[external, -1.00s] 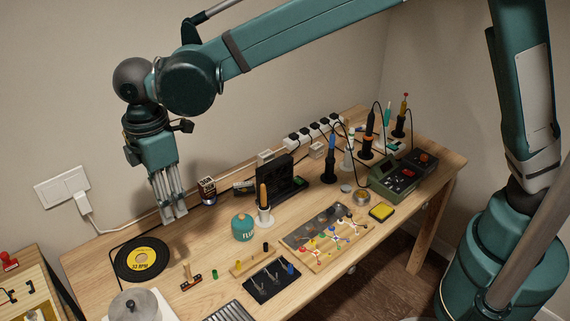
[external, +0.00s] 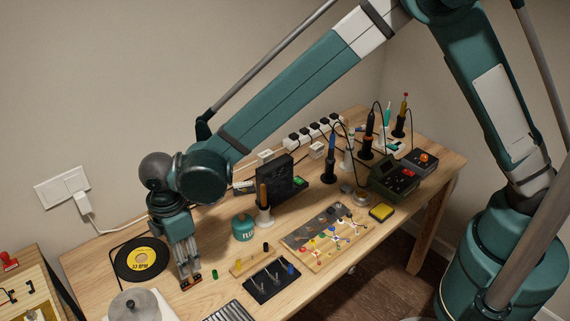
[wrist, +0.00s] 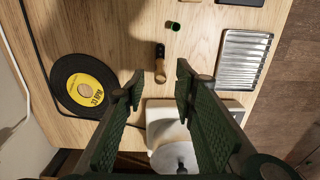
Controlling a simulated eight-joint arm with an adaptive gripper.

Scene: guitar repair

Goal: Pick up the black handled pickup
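A small pickup-like piece (wrist: 160,53) with a black end and a tan end is on the wooden table in the wrist view. It lies between and just beyond the fingertips of my gripper (wrist: 160,70). The fingers are spread, with nothing held. In the external view my gripper (external: 190,283) points down, low over the front left of the table.
A small green cylinder (external: 214,274) stands close by on the right. A black record with a yellow label (external: 142,259) lies left. A ribbed metal tray (wrist: 243,60), a black tool mat (external: 270,280) and a teal flux pot (external: 243,228) are around.

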